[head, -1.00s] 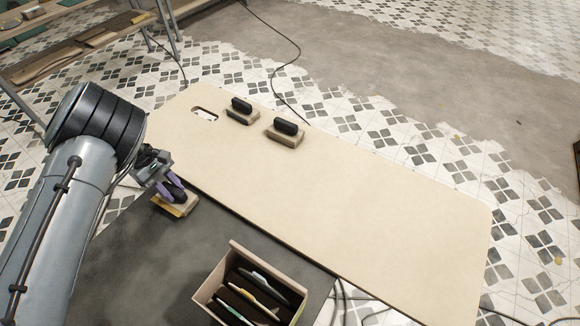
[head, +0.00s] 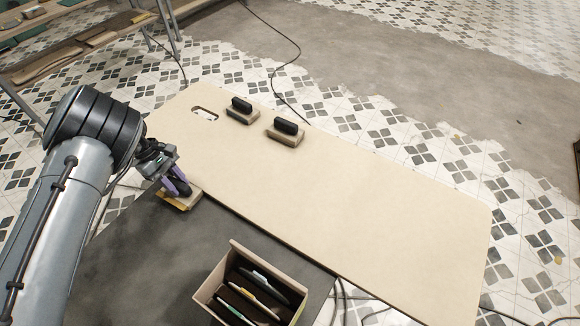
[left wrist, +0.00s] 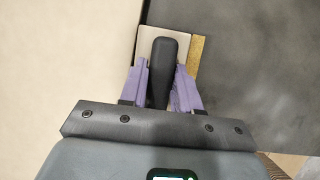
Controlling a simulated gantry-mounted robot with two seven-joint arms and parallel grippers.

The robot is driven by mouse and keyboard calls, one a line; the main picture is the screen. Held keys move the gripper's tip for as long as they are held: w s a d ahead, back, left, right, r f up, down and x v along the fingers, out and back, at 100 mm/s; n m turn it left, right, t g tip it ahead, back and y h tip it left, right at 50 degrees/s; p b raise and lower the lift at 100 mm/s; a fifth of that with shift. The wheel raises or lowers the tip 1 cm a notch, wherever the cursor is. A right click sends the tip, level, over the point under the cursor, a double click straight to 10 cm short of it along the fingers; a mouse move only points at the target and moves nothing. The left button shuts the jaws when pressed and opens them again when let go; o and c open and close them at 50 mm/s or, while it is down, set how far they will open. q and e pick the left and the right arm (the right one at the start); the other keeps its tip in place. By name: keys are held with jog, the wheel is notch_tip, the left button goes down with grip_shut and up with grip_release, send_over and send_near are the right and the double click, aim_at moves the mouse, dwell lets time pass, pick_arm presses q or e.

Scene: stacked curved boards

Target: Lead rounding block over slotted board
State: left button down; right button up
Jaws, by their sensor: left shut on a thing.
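The slotted board (head: 330,205) is a long cream panel with rounded corners and an oblong slot near its far left end. My left gripper (head: 177,188) is shut on the black handle of a rounding block (head: 182,204) with a pale base and a yellowish side. The block is at the board's near left edge, by the dark table; I cannot tell whether it touches either. In the left wrist view, the purple fingers (left wrist: 161,70) flank the handle of the block (left wrist: 151,36), with cream board left and dark surface right. My right gripper is not in view.
Two more black-handled blocks, (head: 242,117) and (head: 286,138), rest along the board's far edge. An open box (head: 213,284) with several flat items stands on the dark table (head: 145,250). The board's middle and right are clear. A shelf (head: 75,55) stands at the upper left.

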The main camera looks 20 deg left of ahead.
pick_arm(q)
jog(key=shift+d, duration=0.2)
jog(key=shift+d+r+p, duration=0.1)
jog(key=shift+d+p, duration=0.35)
jog(key=shift+s+d, duration=0.15)
jog(key=shift+d, duration=0.2)
jog(key=shift+a, duration=0.5)
jog(key=shift+w+a, duration=0.2)
jog(key=shift+a, duration=0.3)
jog(key=shift+w+a, duration=0.15)
jog(key=shift+a, duration=0.35)
jog(key=shift+w+a+p, duration=0.2)
jog(key=shift+a+p, duration=0.1)
jog(key=shift+a, duration=0.4)
jog(key=shift+s, duration=0.15)
dwell(0.3)
